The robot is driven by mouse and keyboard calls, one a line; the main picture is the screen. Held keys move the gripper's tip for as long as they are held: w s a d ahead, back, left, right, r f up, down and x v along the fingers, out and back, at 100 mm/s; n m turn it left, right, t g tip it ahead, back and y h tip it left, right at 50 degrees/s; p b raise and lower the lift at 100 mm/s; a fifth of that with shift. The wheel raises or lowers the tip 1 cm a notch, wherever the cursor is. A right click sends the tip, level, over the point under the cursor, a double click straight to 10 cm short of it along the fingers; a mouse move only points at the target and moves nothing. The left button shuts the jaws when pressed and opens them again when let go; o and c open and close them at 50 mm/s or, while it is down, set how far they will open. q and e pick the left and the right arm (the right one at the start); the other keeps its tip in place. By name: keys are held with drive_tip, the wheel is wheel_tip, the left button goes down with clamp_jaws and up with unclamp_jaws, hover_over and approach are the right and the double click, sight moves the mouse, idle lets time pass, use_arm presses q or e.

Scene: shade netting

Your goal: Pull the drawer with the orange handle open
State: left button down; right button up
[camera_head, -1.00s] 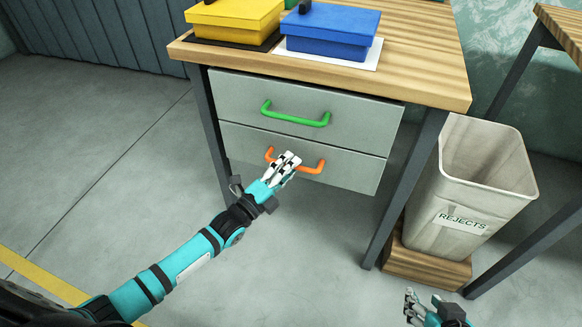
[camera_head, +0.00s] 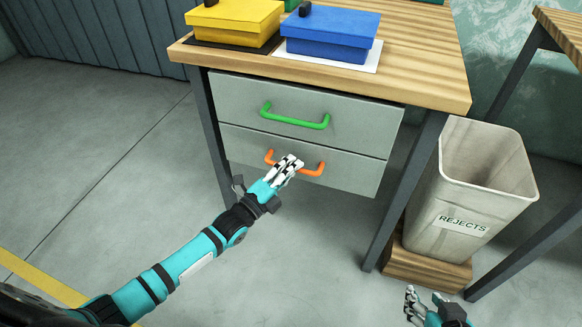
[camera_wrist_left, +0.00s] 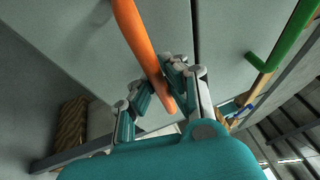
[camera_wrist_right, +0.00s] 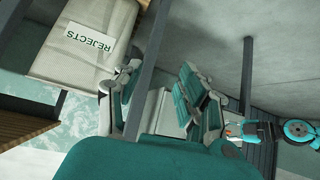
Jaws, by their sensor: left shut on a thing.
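The lower grey drawer (camera_head: 352,176) has an orange handle (camera_head: 314,170). Its front looks about level with the upper drawer, and I see no clear gap into it. My left gripper (camera_head: 290,164) is shut on the middle of the orange handle. In the left wrist view the orange handle (camera_wrist_left: 137,38) runs down between the left gripper's fingers (camera_wrist_left: 158,88). My right gripper (camera_head: 412,300) is low at the right, away from the drawers. In the right wrist view its fingers (camera_wrist_right: 154,90) are apart with nothing held between them.
The upper drawer has a green handle (camera_head: 297,118). A yellow box (camera_head: 235,22) and a blue box (camera_head: 330,35) stand on the wooden tabletop (camera_head: 425,70). A REJECTS bin (camera_head: 440,190) stands right of the table leg (camera_head: 405,190). The floor in front of the drawers is clear.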

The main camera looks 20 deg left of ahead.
use_arm(q)
drive_tip(key=shift+f, duration=0.1)
use_arm(e)
drive_tip(key=s+d+f+g+h+p, duration=0.1)
drive_tip(key=s+d+g+p, duration=0.3)
drive_tip(key=s, duration=0.5)
use_arm(q)
drive_tip(key=s+a+p, duration=0.1)
drive_tip(key=s+p, duration=0.6)
drive_tip(key=s, duration=2.2)
drive_tip(key=shift+s+p, duration=0.15)
drive_tip(key=shift+p, duration=0.15)
use_arm(e)
drive_tip(key=s+f+g, duration=0.1)
drive_tip(key=s+f, duration=0.1)
drive_tip(key=f, duration=1)
drive_tip(key=s+f+g, duration=0.2)
drive_tip(key=s+f, duration=0.1)
drive_tip(key=f, duration=1)
drive_tip(key=shift+a, duration=0.35)
use_arm(q)
drive_tip(key=shift+f, duration=0.15)
drive_tip(key=c, duration=1.3)
unclamp_jaws()
drive_tip(key=shift+c, duration=0.2)
